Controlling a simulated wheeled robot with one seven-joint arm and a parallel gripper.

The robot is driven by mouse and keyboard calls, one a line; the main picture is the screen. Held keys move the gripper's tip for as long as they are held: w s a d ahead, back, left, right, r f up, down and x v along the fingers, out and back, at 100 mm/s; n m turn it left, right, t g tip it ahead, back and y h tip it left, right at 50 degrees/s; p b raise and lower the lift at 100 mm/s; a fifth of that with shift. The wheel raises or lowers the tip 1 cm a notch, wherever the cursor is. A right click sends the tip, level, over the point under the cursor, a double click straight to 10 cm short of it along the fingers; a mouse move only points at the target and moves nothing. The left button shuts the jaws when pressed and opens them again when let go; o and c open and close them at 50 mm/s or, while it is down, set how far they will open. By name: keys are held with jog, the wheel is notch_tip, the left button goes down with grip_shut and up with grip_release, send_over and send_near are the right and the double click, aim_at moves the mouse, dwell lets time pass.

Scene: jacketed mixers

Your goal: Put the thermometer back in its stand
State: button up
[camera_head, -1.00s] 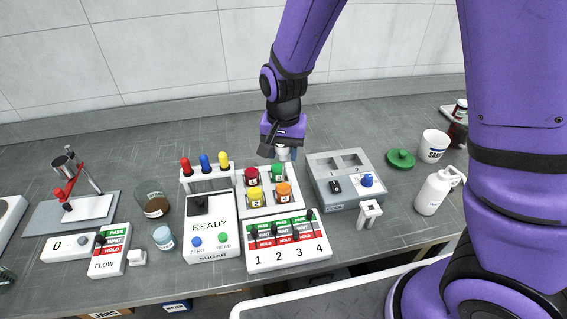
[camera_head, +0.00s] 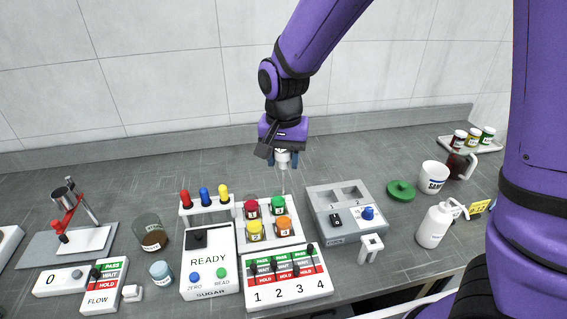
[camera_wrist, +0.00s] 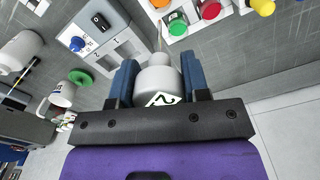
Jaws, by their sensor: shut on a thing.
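My gripper (camera_head: 283,160) is shut on the thermometer. The thermometer's grey-white head (camera_wrist: 160,84) sits between the blue fingers in the wrist view and bears a label. Its thin probe (camera_head: 284,182) points down, behind the rack of colored-lid jars. The probe tip is hard to make out. A small white stand (camera_head: 371,245) with a square opening in its top stands right of the jars, in front of the grey two-bay unit; it looks like the thermometer stand, and it is empty. My gripper is behind and to the left of it.
The jar rack (camera_head: 268,237) is just below my gripper. The grey unit (camera_head: 346,210) lies between my gripper and the white stand. A green lid (camera_head: 400,191), a white bottle (camera_head: 434,226) and a white cup (camera_head: 433,176) stand to the right. Bare table lies behind the rack.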

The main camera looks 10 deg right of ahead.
jog(key=shift+r, duration=2.7)
